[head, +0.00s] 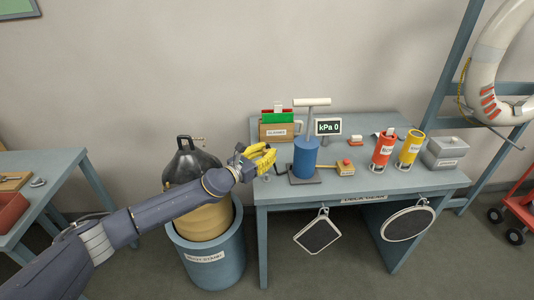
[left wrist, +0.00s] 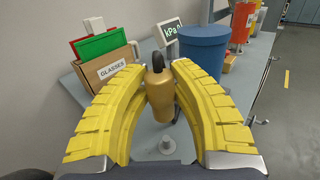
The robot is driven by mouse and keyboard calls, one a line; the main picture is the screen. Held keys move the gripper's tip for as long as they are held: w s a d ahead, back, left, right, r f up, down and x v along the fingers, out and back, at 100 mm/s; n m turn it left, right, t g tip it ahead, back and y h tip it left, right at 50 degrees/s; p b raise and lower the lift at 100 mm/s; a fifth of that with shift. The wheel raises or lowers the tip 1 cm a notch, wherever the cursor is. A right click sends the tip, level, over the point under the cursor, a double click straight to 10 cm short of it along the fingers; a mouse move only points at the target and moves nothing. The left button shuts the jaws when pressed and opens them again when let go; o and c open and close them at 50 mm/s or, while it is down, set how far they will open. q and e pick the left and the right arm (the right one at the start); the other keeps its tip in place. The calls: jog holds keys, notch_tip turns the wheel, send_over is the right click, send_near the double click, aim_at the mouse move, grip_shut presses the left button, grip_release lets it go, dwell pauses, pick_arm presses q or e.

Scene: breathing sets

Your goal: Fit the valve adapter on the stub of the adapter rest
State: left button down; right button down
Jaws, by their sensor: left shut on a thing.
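My left gripper (head: 262,160), with yellow padded fingers, is above the left end of the grey-blue bench. In the left wrist view its fingers are shut on the valve adapter (left wrist: 160,94), a brass-coloured body with a dark rounded top, held upright. A small grey round base with a short stub (left wrist: 167,146), which looks like the adapter rest, is on the bench below the adapter in that view. The adapter appears apart from it, but the exact gap is hard to judge. In the head view the fingers hide the adapter. My right gripper is not in view.
A glasses box (head: 276,131), a blue pump cylinder (head: 306,158) and a kPa display (head: 328,127) stand close by on the bench (head: 370,186). Red (head: 383,150) and yellow (head: 409,150) canisters are farther right. A blue bin (head: 207,262) with a tan cylinder stands left of the bench.

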pick_arm(q)
jog(key=shift+f, duration=0.15)
jog(key=shift+d+m+g+h, duration=0.2)
jog(key=shift+m+g+h, duration=0.4)
jog(key=shift+g, duration=0.1)
jog(key=shift+a+f+g, duration=0.1)
jog(key=shift+a+g, duration=0.1)
jog(key=shift+g, duration=0.1)
send_over(267, 175)
jog(key=shift+w+d+f, duration=0.1)
jog(key=shift+w+f, duration=0.05)
jog(key=shift+f, duration=2)
jog(key=shift+f, duration=1.7)
jog(key=c, duration=1.1)
grip_release()
jog(key=shift+f, duration=0.1)
jog(key=v, duration=1.2)
jog(key=shift+f, duration=0.15)
